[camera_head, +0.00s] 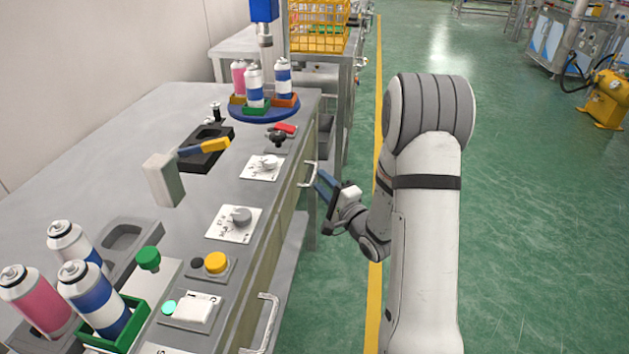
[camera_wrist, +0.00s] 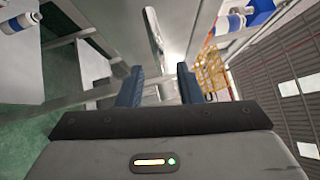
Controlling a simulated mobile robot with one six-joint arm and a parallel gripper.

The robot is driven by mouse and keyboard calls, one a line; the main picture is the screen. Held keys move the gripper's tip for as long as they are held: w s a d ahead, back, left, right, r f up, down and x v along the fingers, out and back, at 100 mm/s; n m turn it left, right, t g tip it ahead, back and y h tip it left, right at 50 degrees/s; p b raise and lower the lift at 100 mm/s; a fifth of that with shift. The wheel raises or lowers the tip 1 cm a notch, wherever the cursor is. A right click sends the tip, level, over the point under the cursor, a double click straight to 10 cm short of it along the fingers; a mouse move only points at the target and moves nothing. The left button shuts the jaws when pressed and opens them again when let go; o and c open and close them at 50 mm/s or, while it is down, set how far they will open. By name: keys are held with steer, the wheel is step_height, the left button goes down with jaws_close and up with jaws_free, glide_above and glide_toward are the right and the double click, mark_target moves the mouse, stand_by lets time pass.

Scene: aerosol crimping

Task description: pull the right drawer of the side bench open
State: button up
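The grey bench (camera_head: 130,120) has a drawer front along its right side, with a metal bar handle (camera_head: 309,174) at the far end. My gripper (camera_head: 322,186) is beside this far handle, its blue fingers pointing toward it. The light handle (camera_wrist: 153,35) shows just ahead of the fingertips, left of the middle of the gap. I see no touch. The drawer looks shut in the head view, though its front is seen at a steep angle.
A second, nearer handle (camera_head: 262,325) sticks out of the same bench side. Cans stand on a blue round stand (camera_head: 263,108) and in a green holder (camera_head: 115,335) on top. A yellow basket (camera_head: 318,28) stands behind.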

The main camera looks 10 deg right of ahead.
steer(key=shift+x, duration=1.4)
steer(key=shift+c, duration=0.4)
jaws_close()
